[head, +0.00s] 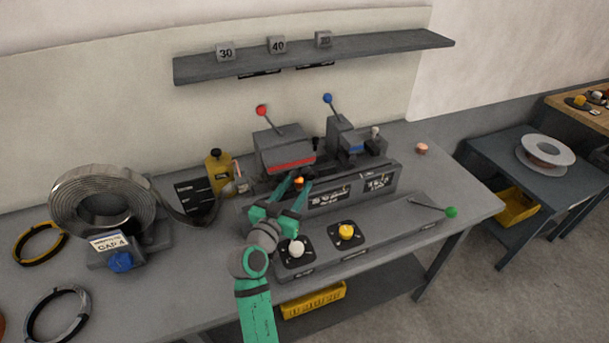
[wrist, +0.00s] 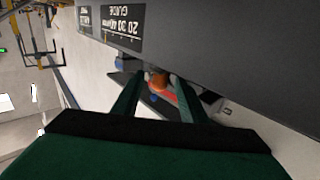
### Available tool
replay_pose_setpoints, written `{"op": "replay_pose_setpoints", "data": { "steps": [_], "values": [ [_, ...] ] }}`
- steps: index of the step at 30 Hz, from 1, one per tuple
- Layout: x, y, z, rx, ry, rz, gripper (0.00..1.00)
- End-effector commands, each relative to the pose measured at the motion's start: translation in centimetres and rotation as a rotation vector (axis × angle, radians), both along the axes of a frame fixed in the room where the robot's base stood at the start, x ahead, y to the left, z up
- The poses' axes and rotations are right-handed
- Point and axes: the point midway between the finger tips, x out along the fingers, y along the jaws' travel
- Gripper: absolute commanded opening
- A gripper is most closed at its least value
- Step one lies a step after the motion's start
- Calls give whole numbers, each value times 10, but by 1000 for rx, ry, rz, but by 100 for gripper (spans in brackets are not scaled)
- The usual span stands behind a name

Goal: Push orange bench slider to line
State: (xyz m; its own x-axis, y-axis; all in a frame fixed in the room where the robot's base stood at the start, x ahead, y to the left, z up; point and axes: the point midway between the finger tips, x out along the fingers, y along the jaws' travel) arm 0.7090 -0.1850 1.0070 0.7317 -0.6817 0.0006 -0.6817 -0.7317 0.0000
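The orange slider knob (head: 299,181) sits at the front of the grey bench machine, low on its left part. My gripper (head: 294,185) reaches up to it from the front, and its green fingers partly hide it. In the wrist view, which looks upside down, the orange knob (wrist: 156,80) shows between and beyond the two fingertips (wrist: 157,80). The fingers stand apart, with a small gap showing on each side of the knob; contact is unclear. A dark scale plate (wrist: 123,28) with 20, 30 and 40 marks is on the machine face. I cannot make out the target line.
A lower front panel carries a white knob (head: 297,248), a yellow knob (head: 346,231) and a green-tipped lever (head: 451,212). A metal strip coil (head: 104,199) and a yellow bottle (head: 217,165) stand left. Red (head: 261,110) and blue (head: 327,98) lever knobs rise behind.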

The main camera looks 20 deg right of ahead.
Motion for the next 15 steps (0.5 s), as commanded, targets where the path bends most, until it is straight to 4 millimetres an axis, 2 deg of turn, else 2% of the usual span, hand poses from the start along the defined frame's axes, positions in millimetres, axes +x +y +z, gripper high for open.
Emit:
{"op": "replay_pose_setpoints", "data": {
  "steps": [7,15],
  "values": [
    [30,-30,0,1,0,-3,39],
    [45,-44,0,1,0,-2,39]
  ]
}}
